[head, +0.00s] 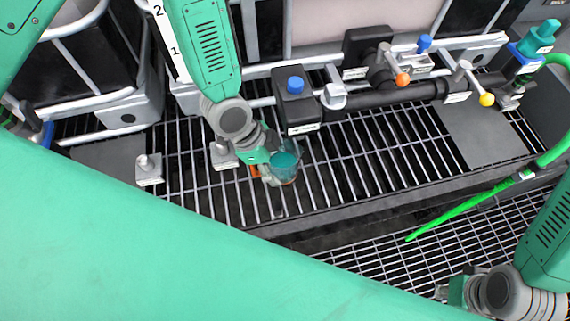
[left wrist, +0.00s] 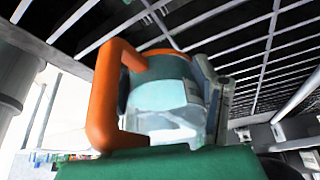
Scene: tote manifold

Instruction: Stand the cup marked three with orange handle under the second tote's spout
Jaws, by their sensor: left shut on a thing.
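A clear cup (head: 288,178) with a teal band or content and an orange handle (head: 254,171) is at the middle of the head view, just in front of and below a black valve block (head: 300,112) with a blue knob. My left gripper (head: 270,170) is shut on the cup. In the left wrist view the cup (left wrist: 165,95) and its orange handle (left wrist: 104,95) fill the middle; no number can be read. I cannot tell whether the cup touches the grating. My right gripper (head: 456,291) is at the lower right, away from the cup; its fingers are unclear.
Grey metal grating (head: 370,165) surrounds the cup, with free room to its right. A black pipe (head: 400,95) with an orange-knobbed lever (head: 402,79) and a yellow-knobbed lever (head: 486,99) runs behind. A green hose (head: 470,215) crosses at right. Small grey brackets (head: 148,170) stand at left.

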